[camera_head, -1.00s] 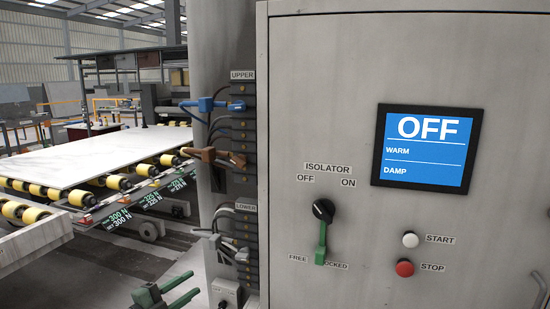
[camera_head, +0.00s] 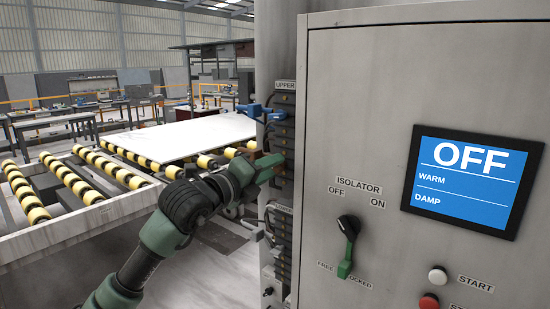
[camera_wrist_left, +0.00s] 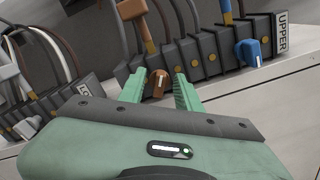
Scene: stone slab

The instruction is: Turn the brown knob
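The brown knob (camera_wrist_left: 157,84) sits on the dark block strip on the cabinet's side, and shows between the fingers in the left wrist view. My left gripper (camera_wrist_left: 160,90) is open, its two green fingers on either side of the knob with a gap visible. In the head view my left gripper (camera_head: 268,170) reaches the strip from the left and hides the knob. A brown plug (camera_wrist_left: 132,10) with an orange-brown stem sits just beyond, partly seen in the head view. My right gripper is not in view.
A blue knob (camera_wrist_left: 248,52) and the UPPER label (camera_head: 285,85) are higher on the strip; white plugs (camera_wrist_left: 22,128) are at the LOWER end. The cabinet's screen (camera_head: 472,182) reads OFF. The isolator switch (camera_head: 348,228) is on its front. A roller conveyor (camera_head: 120,175) carries a pale slab.

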